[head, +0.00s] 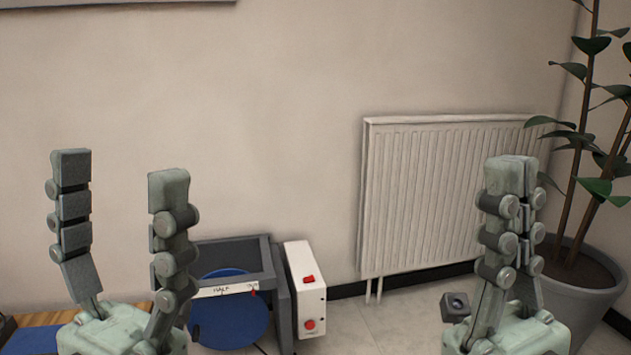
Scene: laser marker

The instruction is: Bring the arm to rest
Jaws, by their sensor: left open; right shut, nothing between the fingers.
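My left gripper (121,172) is at the lower left of the head view, pointing up. Its two fingers stand wide apart with nothing between them. My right gripper (513,172) is at the lower right, also pointing up. Its fingers are pressed together and it is empty. Both grippers are held up in front of the wall, apart from everything else. The laser marker (273,262), a dark grey frame with a blue round plate (235,322), stands low behind and right of the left gripper, which hides part of it.
A white control box (306,290) with red switches stands against the marker's right side. A wooden surface (40,319) shows at the lower left. A white radiator (430,195) is on the wall, and a potted plant (585,300) stands at the right. Bare floor lies between the box and the plant.

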